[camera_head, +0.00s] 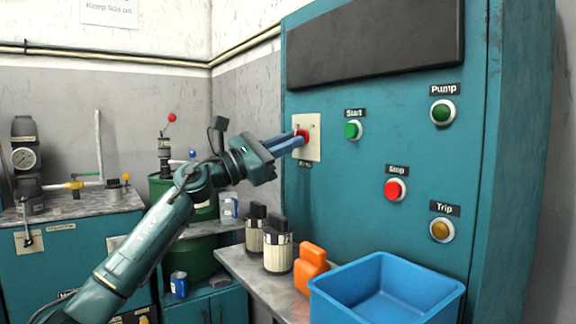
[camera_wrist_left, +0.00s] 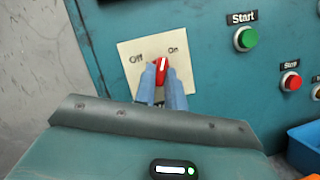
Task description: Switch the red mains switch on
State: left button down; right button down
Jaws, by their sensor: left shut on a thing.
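The red mains switch (camera_head: 302,136) sits on a cream plate (camera_head: 313,150) on the teal cabinet. In the left wrist view the red switch (camera_wrist_left: 161,70) stands between the "Off" label on the left and the "On" label on the right. Its white mark points up, tilted slightly toward "On". My left gripper (camera_head: 297,140) reaches the switch from the left, and its blue fingers are shut on it. In the left wrist view the fingers (camera_wrist_left: 162,78) lie on both sides of the switch and hide its lower part. My right gripper is not in view.
A green Start button (camera_head: 353,130), green Pump button (camera_head: 442,112), red Stop button (camera_head: 395,189) and amber Trip button (camera_head: 441,229) are to the right on the cabinet. Below are a blue bin (camera_head: 340,292), an orange object (camera_head: 310,268) and two cream-and-black containers (camera_head: 277,247).

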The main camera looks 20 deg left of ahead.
pick_arm(q)
jog(key=shift+w+a+m+g+h, duration=0.15)
jog(key=shift+m+g, duration=0.45)
jog(key=shift+m, duration=0.7)
jog(key=shift+s+d+m+g+h, duration=0.1)
jog(key=shift+m+g+h, duration=0.15)
jog(key=shift+m+g, duration=0.7)
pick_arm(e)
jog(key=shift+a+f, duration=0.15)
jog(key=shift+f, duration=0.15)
pick_arm(q)
jog(key=shift+r+m, duration=0.1)
jog(key=shift+m, duration=0.45)
jog(key=shift+t, duration=0.35)
jog(key=c, duration=1.5)
grip_release()
jog(key=shift+w, duration=0.1)
jog(key=shift+o, duration=0.2)
jog(key=shift+a, duration=0.1)
jog(key=b+v, duration=0.1)
jog(key=v, duration=1.2)
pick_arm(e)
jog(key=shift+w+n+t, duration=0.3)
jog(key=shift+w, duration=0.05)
